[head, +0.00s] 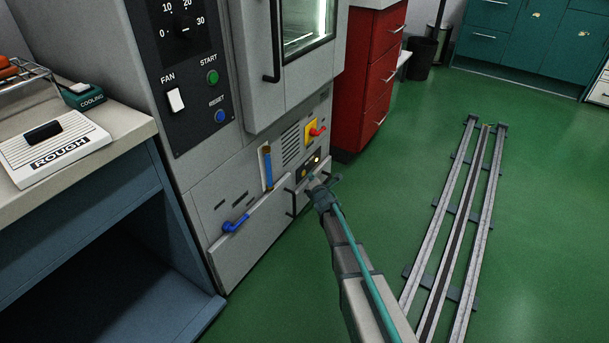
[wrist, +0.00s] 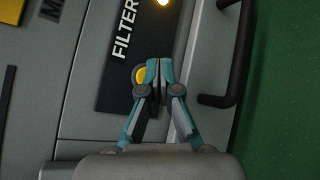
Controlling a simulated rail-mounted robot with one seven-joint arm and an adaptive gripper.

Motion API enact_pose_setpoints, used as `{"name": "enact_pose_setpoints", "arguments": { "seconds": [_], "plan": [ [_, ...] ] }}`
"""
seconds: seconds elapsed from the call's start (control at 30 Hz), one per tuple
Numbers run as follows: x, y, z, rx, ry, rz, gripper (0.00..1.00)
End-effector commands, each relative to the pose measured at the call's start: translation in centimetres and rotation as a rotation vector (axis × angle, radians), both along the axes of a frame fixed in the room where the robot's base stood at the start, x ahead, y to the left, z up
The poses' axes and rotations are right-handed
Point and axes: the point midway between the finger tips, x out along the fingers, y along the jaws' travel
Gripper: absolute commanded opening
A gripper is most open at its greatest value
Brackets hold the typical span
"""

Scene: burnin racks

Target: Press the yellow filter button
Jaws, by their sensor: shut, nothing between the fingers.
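The yellow button (wrist: 138,74) sits on a black panel marked FILTER (wrist: 125,30) in the wrist view. My gripper (wrist: 153,70) is shut and empty, its fingertips over the panel just right of the button's visible part. One finger hides part of the button. I cannot tell whether the fingertips touch it. In the head view my gripper (head: 315,184) is close to the front of the grey cabinet, low down, near the small dark panel (head: 307,167) with lit yellow spots. The button is too small to make out there.
A black bar handle (wrist: 237,65) is right of my gripper in the wrist view. In the head view a red-and-yellow switch (head: 314,132) is above the panel, and a blue-handled lever (head: 235,223) lies lower left.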

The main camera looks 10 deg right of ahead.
Motion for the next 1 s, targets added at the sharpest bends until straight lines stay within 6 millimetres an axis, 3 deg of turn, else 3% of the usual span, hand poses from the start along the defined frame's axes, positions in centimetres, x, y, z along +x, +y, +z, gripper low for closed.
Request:
{"name": "enact_pose_setpoints", "arguments": {
  "seconds": [1.0],
  "plan": [
    [0.69,0.86,-0.06,0.000,0.000,0.000,0.00]
  ]
}}
